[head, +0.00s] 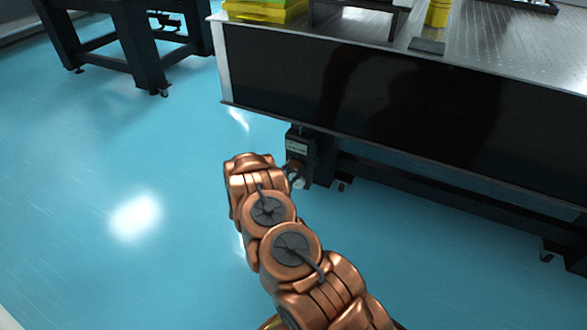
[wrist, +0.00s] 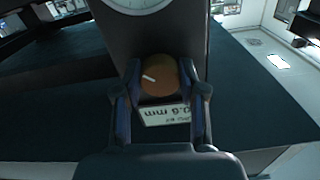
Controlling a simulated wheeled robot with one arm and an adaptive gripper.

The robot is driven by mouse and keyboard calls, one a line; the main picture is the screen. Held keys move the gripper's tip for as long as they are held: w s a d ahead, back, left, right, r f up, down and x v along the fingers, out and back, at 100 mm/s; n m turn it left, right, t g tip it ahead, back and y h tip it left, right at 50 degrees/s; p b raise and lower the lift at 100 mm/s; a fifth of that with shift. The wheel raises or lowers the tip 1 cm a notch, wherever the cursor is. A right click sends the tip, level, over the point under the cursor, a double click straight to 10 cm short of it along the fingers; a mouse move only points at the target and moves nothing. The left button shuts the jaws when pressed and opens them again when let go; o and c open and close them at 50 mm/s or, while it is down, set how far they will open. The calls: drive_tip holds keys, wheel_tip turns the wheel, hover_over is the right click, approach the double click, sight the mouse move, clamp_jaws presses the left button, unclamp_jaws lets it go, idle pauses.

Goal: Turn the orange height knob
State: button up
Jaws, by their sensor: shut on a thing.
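The orange height knob (wrist: 159,76) is round with a white pointer mark toward its upper left. In the wrist view it sits on the front of a dark box on the table leg. My gripper (wrist: 160,88) has one finger on each side of the knob and is shut on it. A white label (wrist: 166,115) reading in mm shows just below the knob. In the head view the dark box (head: 298,146) stands under the table's left end. My copper arm reaches to it and hides most of the knob and gripper.
The optical table (head: 400,95) has a dark side panel directly above the box. Yellow items (head: 262,10) lie on its top. A round gauge dial (wrist: 140,3) is above the knob. Another dark table (head: 140,45) stands at the upper left. The blue floor to the left is clear.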

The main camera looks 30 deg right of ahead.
drive_tip(key=m+b, duration=0.1)
drive_tip(key=m, duration=0.1)
drive_tip(key=m+b, duration=0.1)
drive_tip(key=m, duration=0.1)
drive_tip(key=shift+f+m, duration=0.2)
drive_tip(key=shift+m, duration=0.1)
drive_tip(key=shift+a+r+m+b, duration=0.15)
drive_tip(key=shift+m+b, duration=1.05)
drive_tip(key=shift+m, duration=0.7)
drive_tip(key=o, duration=1.1)
drive_tip(key=shift+o, duration=0.2)
drive_tip(key=v, duration=1.1)
drive_tip(key=shift+s+a, duration=0.25)
drive_tip(key=shift+a, duration=0.1)
